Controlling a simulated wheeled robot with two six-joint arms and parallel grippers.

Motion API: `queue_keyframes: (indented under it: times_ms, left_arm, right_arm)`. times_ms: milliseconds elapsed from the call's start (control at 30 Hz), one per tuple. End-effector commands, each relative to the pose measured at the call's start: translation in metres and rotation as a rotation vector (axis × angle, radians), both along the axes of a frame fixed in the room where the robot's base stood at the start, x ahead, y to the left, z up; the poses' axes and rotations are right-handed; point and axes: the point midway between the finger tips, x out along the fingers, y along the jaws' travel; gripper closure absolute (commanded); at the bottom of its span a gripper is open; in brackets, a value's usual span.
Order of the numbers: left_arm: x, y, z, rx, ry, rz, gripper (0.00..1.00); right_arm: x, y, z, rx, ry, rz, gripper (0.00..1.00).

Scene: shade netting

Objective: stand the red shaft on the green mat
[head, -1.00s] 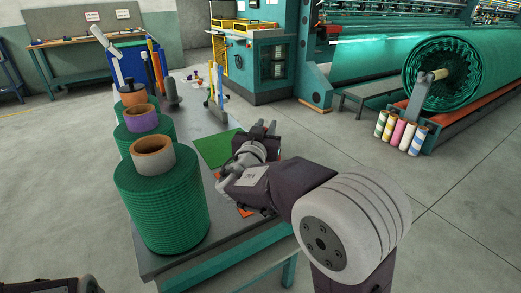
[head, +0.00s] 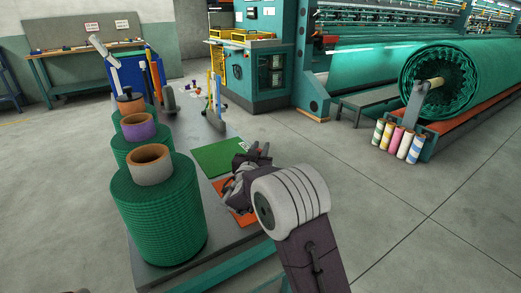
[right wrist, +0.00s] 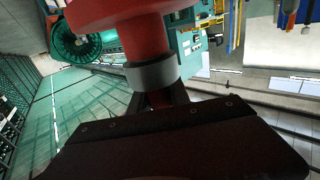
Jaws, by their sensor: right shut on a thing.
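The red shaft (right wrist: 146,40) fills the upper part of the right wrist view, with a wide red part at the top and a grey collar (right wrist: 153,73) below. My right gripper (right wrist: 162,98) is shut on it just under the collar. In the head view my right gripper (head: 254,156) is at the right edge of the green mat (head: 214,158), and I cannot make out the shaft there. The mat lies flat on the table and its visible part is bare. My left gripper is not in view.
Large green net rolls (head: 158,215) stand along the table's left side. An orange mat (head: 241,216) lies nearer me, partly behind my arm. Upright tools (head: 216,100) stand at the far end of the grey table (head: 185,128). Open floor lies to the right.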

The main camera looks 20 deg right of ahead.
Motion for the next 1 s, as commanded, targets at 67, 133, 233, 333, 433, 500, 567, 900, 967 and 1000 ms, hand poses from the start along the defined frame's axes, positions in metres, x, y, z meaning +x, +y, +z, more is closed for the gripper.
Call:
queue_keyframes:
  times_ms: [67, 133, 233, 333, 433, 500, 567, 900, 967, 1000]
  left_arm:
    - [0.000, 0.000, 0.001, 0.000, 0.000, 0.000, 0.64]
    - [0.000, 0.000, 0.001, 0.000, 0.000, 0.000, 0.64]
    - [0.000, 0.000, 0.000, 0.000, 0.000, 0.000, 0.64]
    - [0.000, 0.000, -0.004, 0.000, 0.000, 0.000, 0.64]
    - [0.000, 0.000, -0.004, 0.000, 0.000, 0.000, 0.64]
    - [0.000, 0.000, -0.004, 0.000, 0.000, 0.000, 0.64]
    - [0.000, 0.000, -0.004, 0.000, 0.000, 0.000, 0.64]
    - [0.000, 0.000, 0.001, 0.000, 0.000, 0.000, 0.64]
    - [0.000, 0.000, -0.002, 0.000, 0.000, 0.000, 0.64]
    - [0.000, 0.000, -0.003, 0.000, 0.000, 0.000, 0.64]
  right_arm:
    - [0.000, 0.000, 0.003, -0.001, -0.007, 0.000, 1.00]
    - [0.000, 0.000, 0.003, -0.001, -0.007, 0.000, 1.00]
    - [0.000, 0.000, 0.002, -0.001, -0.007, 0.000, 1.00]
    - [0.000, 0.000, 0.001, -0.002, -0.007, 0.000, 1.00]
    - [0.000, 0.000, -0.001, -0.001, -0.001, 0.000, 0.69]
    - [0.000, 0.000, -0.001, -0.001, -0.001, 0.000, 0.56]
    - [0.000, 0.000, -0.001, -0.001, -0.001, 0.000, 0.56]
    - [-0.003, 0.003, 0.001, 0.000, 0.000, 0.002, 0.56]
    - [-0.012, 0.010, 0.000, 0.001, -0.001, 0.003, 0.56]
    - [-0.019, 0.016, 0.000, 0.001, -0.001, 0.004, 0.56]
